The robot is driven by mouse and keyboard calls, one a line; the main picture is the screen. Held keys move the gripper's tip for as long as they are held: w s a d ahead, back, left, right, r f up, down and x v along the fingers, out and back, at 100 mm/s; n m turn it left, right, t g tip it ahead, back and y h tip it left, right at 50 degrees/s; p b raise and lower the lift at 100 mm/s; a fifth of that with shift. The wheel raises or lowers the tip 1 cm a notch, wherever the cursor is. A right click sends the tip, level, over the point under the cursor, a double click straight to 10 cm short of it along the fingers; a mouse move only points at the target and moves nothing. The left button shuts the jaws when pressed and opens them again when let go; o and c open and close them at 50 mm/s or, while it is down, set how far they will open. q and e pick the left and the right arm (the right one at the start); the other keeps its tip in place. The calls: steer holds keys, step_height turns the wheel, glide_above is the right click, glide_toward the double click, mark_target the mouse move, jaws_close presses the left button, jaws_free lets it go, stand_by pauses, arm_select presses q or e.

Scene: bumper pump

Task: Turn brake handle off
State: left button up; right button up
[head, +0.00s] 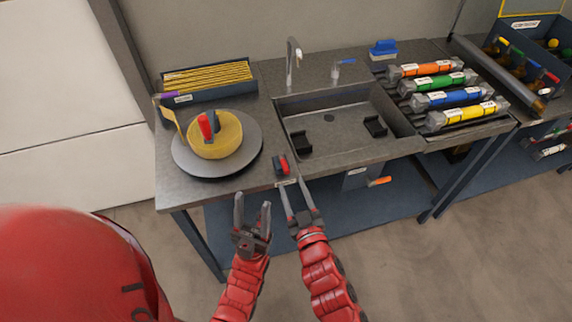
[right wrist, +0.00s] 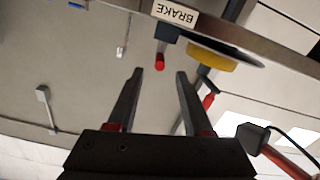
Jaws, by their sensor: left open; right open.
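The red brake handle (head: 283,165) sits at the front edge of the bench, just left of the sink. In the right wrist view the red handle (right wrist: 160,61) shows end-on beneath a white label (right wrist: 175,14) reading BRAKE. My right gripper (head: 294,184) is open at the bench edge, in front of the handle. In the right wrist view its fingertips (right wrist: 159,73) lie either side of the handle's line; I cannot tell whether they touch it. My left gripper (head: 252,201) is open and empty, to the left and in front of the bench.
A grey turntable (head: 248,160) carries a yellow disc (head: 228,142) with a red-handled part on top. A bin of yellow rods (head: 208,92) stands behind it. The sink (head: 345,150) holds two black blocks. Several coloured cylinders lie on the right rack. A shelf (head: 310,222) runs below.

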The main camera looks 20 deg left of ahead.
mark_target(286, 167)
steer(key=p+x, duration=0.1)
steer(key=x, duration=0.6)
steer(key=shift+c, duration=0.3)
jaws_close()
stand_by(1.1)
